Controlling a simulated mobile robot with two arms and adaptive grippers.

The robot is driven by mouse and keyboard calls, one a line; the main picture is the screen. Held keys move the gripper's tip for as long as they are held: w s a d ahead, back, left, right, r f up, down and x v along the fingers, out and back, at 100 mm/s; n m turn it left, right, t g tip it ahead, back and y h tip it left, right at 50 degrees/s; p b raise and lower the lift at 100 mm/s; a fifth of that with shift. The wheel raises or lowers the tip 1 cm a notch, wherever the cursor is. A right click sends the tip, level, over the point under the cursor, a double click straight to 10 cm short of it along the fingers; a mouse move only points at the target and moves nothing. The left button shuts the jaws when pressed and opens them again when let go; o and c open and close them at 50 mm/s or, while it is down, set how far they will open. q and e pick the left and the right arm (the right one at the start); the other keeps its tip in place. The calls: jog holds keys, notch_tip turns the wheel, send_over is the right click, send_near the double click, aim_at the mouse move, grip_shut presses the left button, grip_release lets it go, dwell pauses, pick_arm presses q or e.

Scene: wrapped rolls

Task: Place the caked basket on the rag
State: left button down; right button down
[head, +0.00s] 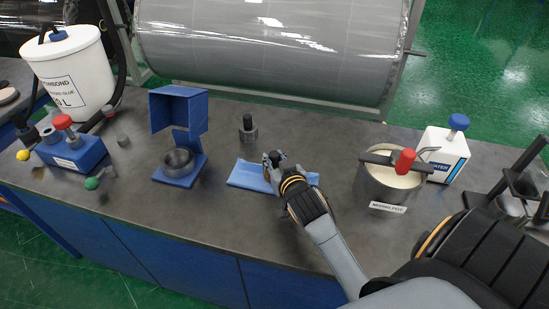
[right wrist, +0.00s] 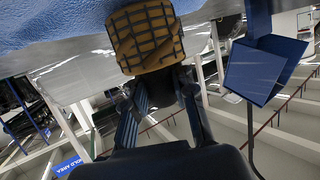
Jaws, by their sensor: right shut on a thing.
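The caked basket (right wrist: 147,38) is a dark mesh clogged with tan-yellow material. In the right wrist view it sits at the fingertips of my right gripper (right wrist: 160,82), which is shut on it. In the head view my right gripper (head: 274,165) is over the blue rag (head: 246,175), and the basket is hard to make out there. The rag lies flat on the grey bench, and its blue cloth fills the upper left of the right wrist view (right wrist: 50,22). I cannot tell whether the basket touches the rag. My left gripper is not in view.
On the right are the mixing pot (head: 378,189) with a red-handled tool and a white water container (head: 445,153). A large wrapped roll (head: 270,50) is behind.

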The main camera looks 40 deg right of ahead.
jog(key=shift+f, duration=0.15)
jog(key=c, duration=1.1)
grip_release()
jog(key=v, duration=0.8)
jog(key=r+b+v, duration=0.1)
jog(key=v, duration=0.3)
jog(key=shift+r, duration=0.15)
